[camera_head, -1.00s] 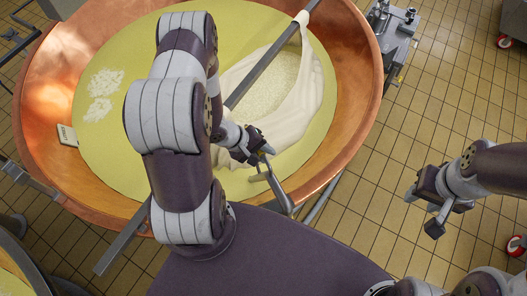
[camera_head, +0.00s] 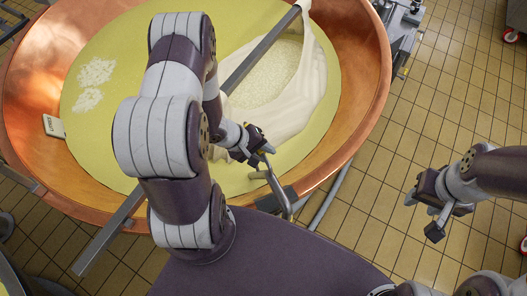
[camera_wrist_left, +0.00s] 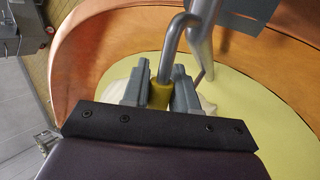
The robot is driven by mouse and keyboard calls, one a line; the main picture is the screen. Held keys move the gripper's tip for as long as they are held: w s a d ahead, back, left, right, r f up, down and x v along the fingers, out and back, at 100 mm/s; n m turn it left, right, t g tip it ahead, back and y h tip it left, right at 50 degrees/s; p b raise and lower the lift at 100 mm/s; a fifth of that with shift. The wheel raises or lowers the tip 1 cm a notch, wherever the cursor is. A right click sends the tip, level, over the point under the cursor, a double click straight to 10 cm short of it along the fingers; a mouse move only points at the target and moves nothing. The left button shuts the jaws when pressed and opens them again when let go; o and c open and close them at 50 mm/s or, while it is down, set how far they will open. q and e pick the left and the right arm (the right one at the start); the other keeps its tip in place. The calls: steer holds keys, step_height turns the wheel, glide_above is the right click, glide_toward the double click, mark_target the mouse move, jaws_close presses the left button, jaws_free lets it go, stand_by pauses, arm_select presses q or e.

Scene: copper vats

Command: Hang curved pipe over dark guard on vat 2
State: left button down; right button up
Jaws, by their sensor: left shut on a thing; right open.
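The copper vat (camera_head: 362,100) fills the left and middle of the head view, and its rim also shows in the left wrist view (camera_wrist_left: 75,55). My left gripper (camera_head: 262,152) is above the vat's near right side, shut on the silver curved pipe (camera_head: 280,192). In the left wrist view the gripper (camera_wrist_left: 159,95) closes around a yellow sleeve on the pipe (camera_wrist_left: 172,45). The dark guard (camera_head: 268,203) is at the near rim, close beside or behind the pipe; I cannot tell whether they touch. My right gripper (camera_head: 437,205) is open and empty over the floor.
A long grey bar (camera_head: 262,60) crosses the vat, with white cloth (camera_head: 305,95) and curd near it. A white tag (camera_head: 53,126) is on the vat's left wall. Metal equipment (camera_head: 400,35) stands at the back right.

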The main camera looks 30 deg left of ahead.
arm_select(q)
step_height(320, 180, down, 2)
steer(key=shift+b, duration=0.95)
steer(key=shift+w+a+f+b, duration=0.15)
steer(key=shift+f+b, duration=0.9)
steer(key=shift+f, duration=1.25)
steer(key=c, duration=0.8)
jaws_free()
